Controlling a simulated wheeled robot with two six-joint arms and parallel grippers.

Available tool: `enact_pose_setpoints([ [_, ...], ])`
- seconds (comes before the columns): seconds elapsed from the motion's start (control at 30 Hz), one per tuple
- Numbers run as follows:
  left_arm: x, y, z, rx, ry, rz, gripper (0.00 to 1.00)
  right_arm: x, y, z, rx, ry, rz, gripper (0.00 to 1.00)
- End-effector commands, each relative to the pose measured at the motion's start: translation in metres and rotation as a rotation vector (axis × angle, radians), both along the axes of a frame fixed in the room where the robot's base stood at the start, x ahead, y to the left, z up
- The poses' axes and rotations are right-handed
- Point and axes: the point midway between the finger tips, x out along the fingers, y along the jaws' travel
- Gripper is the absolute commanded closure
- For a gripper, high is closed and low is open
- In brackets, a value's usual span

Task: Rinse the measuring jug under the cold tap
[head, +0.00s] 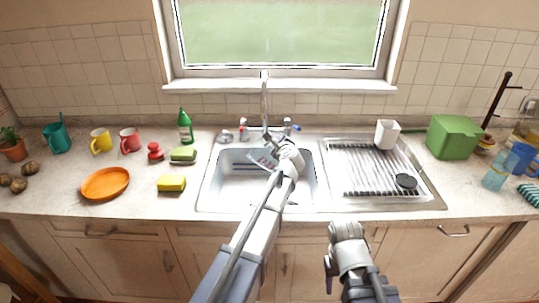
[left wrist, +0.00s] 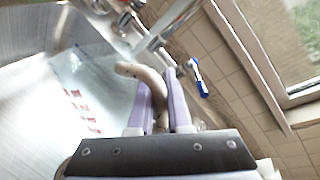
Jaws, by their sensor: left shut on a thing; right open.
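The measuring jug (head: 262,159) is clear, with red markings and a beige handle; in the left wrist view its body (left wrist: 85,105) is at the left. My left gripper (head: 278,163) is shut on the handle and holds the jug over the sink (head: 222,190), near the tap spout (head: 264,98). The gripper and arm hide part of the jug. The cold tap (head: 288,127) has a blue handle, which also shows in the left wrist view (left wrist: 199,82). My right gripper (head: 329,272) is open and empty in front of the counter.
A yellow sponge (head: 171,184), orange plate (head: 105,184) and green bottle (head: 185,127) are left of the sink.

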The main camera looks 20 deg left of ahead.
Motion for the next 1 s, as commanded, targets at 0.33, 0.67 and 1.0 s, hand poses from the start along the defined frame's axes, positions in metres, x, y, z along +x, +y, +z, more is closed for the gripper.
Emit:
enact_pose_setpoints([
  [0.33,-0.028,-0.006,0.0,0.001,0.0,-0.001,1.0,0.0,0.0,0.0,0.0,0.0,0.0,0.49],
  [0.67,-0.053,-0.012,0.0,0.001,0.0,-0.001,1.0,0.0,0.0,0.0,0.0,0.0,0.0,0.49],
  [1.0,-0.076,-0.017,0.0,0.0,0.0,0.0,1.0,0.0,0.0,0.0,0.0,0.0,0.0,0.49],
])
